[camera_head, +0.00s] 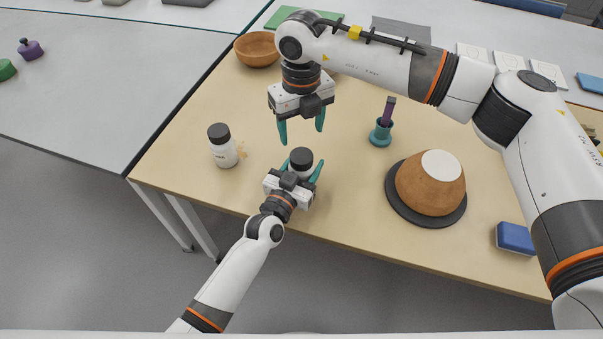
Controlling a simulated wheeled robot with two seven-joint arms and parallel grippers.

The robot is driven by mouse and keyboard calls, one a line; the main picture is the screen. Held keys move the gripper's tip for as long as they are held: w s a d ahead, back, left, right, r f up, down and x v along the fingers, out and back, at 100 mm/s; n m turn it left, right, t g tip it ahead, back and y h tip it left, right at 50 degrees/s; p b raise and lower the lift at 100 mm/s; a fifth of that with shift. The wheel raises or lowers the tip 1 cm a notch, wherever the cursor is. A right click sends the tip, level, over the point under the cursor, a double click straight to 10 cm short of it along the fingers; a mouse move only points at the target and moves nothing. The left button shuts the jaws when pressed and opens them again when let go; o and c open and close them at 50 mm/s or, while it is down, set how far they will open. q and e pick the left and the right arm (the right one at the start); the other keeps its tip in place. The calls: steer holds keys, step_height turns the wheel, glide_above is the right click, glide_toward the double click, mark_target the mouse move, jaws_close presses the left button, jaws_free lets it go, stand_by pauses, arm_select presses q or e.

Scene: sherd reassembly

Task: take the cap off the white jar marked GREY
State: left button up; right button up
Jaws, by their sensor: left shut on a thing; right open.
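My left gripper (302,172) is low at the front of the wooden table, with its teal fingers on both sides of a jar with a dark cap (301,156). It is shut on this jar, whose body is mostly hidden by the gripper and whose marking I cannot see. My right gripper (302,136) is open and empty, pointing down above and just behind the capped jar. A second white jar (224,154) with a dark cap (218,131) stands upright to the left; its label is too small to read.
A brown bowl (257,49) stands at the back left. An upturned brown vessel (424,190) rests on a dark disc (398,208) at right. A teal holder (380,134) with a purple-handled tool, a blue block (515,239) and white tiles (507,63) are also on the table.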

mark_target(301, 155)
arm_select(q)
jaws_close()
arm_select(e)
steer(key=m, duration=1.3)
steer(key=shift+m, duration=0.3)
steer(key=shift+f, duration=4)
steer(key=shift+c, duration=0.3)
